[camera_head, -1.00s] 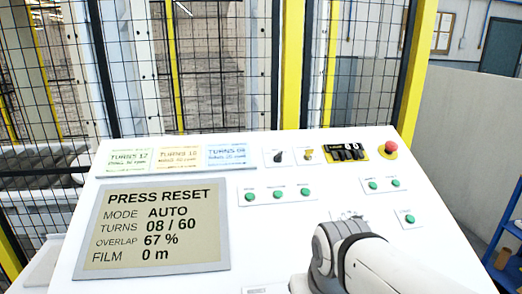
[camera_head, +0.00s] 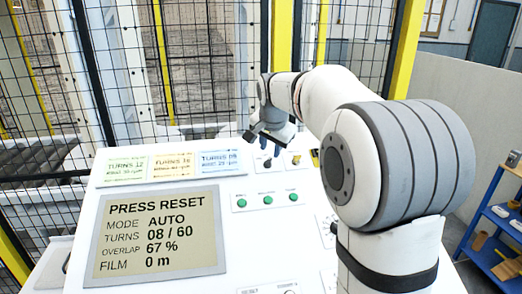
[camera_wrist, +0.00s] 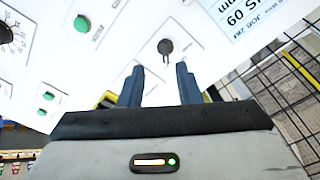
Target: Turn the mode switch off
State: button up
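A black rotary knob, which looks like the mode switch (camera_head: 268,162), sits on the white sloped control panel (camera_head: 255,255), right of the paper notes. It shows in the wrist view (camera_wrist: 166,46) just beyond the fingertips; its label is unreadable. The display (camera_head: 153,235) reads "PRESS RESET" and "MODE AUTO". My gripper (camera_head: 270,146) hovers over the panel's upper edge, close to the knob. In the wrist view my gripper (camera_wrist: 160,76) has its two dark fingers apart with nothing between them.
Several green buttons (camera_head: 268,199) lie below the knob. A small yellow-topped switch (camera_head: 296,160) is right of it. Paper notes (camera_head: 221,162) lie left. A wire fence (camera_head: 185,60) stands behind the panel. My arm hides the panel's right side and the red stop button.

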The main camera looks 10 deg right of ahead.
aim_at(268, 160)
jog(key=x, duration=0.2)
jog(key=p+x, duration=0.1)
jog(key=x, duration=0.2)
jog(key=w+p+x, duration=0.1)
jog(key=x, duration=0.2)
jog(key=shift+r, duration=0.3)
jog(key=shift+c, duration=0.2)
grip_shut()
